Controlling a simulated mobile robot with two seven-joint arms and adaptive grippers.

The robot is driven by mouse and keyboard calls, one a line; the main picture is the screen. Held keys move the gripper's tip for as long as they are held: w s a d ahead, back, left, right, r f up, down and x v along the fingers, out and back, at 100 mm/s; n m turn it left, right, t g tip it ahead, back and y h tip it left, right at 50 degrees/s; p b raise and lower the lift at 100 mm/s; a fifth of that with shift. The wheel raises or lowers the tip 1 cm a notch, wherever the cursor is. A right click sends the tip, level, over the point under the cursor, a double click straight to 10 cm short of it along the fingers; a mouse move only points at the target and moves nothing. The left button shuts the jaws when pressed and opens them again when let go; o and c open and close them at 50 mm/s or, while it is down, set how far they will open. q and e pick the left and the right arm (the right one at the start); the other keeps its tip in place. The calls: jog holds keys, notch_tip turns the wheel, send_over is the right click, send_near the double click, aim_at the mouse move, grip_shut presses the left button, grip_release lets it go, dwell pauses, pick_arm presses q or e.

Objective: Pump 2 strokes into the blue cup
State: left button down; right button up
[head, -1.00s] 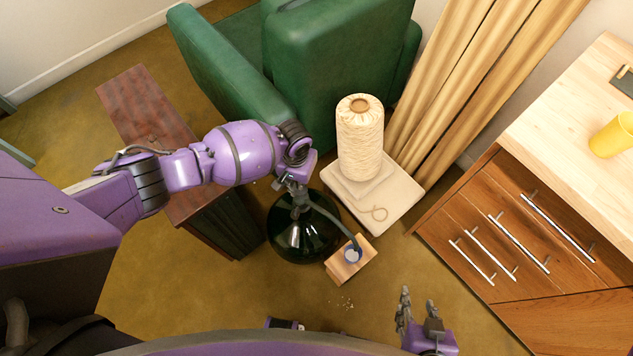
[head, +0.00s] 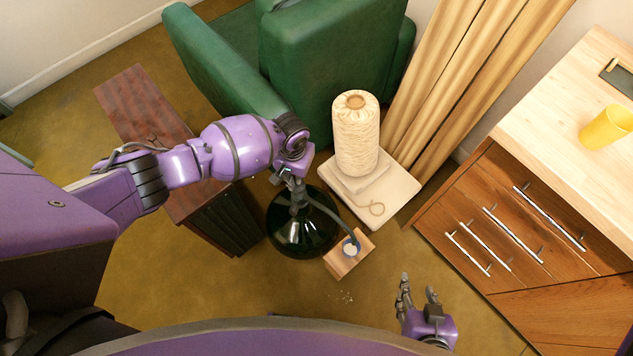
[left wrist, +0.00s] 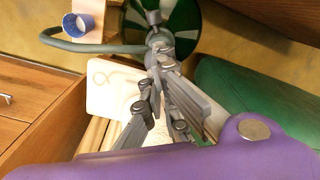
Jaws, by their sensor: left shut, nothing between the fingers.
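A dark, glossy round pump bottle (head: 303,232) stands on the floor, and its base also shows in the left wrist view (left wrist: 192,22). Its grey curved spout (left wrist: 95,46) reaches over to the small blue cup (head: 351,250). The cup also shows in the left wrist view (left wrist: 71,24), with a pale inside, on a wooden block (head: 336,264). My left gripper (head: 294,187) is shut and empty, its fingertips right at the pump head (left wrist: 160,46); whether they touch it I cannot tell. My right gripper (head: 419,291) is open and empty, right of the block.
A dark wooden cabinet (head: 140,112) and green armchair (head: 300,75) lie behind my left arm. A drawer unit (head: 505,235) with a yellow cup (head: 606,128) stands right. Pale crumbs (head: 347,297) lie in front.

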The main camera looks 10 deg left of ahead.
pick_arm(q)
jog(key=r+p, duration=0.3)
jog(key=r, duration=0.2)
jog(key=shift+w+r, duration=0.2)
pick_arm(e)
jog(key=w+r+t, duration=0.1)
jog(key=w+r, duration=0.3)
jog(key=r, duration=0.2)
jog(key=shift+f, duration=0.1)
